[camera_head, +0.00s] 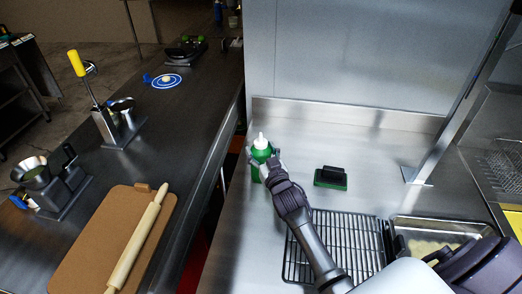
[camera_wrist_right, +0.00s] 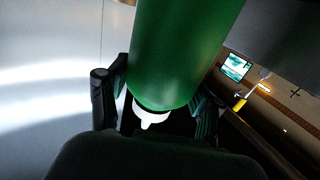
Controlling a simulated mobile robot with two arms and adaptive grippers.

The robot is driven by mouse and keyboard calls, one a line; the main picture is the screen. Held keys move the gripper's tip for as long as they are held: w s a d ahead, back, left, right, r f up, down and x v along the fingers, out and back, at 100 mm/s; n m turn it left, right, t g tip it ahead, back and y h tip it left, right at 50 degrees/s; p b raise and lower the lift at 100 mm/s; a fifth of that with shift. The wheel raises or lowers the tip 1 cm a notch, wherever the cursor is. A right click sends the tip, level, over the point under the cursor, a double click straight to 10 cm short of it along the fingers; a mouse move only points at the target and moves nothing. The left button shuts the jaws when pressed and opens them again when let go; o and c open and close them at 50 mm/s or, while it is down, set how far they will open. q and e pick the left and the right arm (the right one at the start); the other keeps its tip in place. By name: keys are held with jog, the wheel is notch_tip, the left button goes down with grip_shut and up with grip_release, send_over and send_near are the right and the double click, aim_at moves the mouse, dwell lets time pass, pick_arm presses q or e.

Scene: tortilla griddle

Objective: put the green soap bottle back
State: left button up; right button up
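The green soap bottle (camera_head: 261,153) with a white nozzle is upright at the back left of the steel counter, near its left edge. My right gripper (camera_head: 268,166) is at the bottle, with its fingers around the bottle's sides. In the right wrist view the green bottle (camera_wrist_right: 180,50) fills the space between the fingers of the right gripper (camera_wrist_right: 160,105), which look closed against it; its white cap shows below. The bottle's base is partly hidden, so I cannot tell whether it touches the counter. My left gripper is not in view.
A wire rack (camera_head: 300,262) and a metal tray (camera_head: 440,225) lie nearer. A gap separates the steel counter from the dark counter (camera_head: 190,130), which holds a cutting board (camera_head: 95,235) and rolling pin (camera_head: 137,240).

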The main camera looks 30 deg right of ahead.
jog(key=o, duration=0.4)
jog(key=shift+r, duration=0.25)
jog(key=shift+s+a+f+b, duration=0.1)
jog(key=shift+s+a+b, duration=0.2)
jog(key=shift+s, duration=1.7)
jog(key=shift+s+a+r+b, duration=0.1)
jog(key=shift+s+a+b, duration=0.2)
jog(key=shift+s, duration=1.7)
jog(key=shift+s+a+f+b, duration=0.15)
jog(key=shift+s+b, duration=0.25)
jog(key=shift+s, duration=1.6)
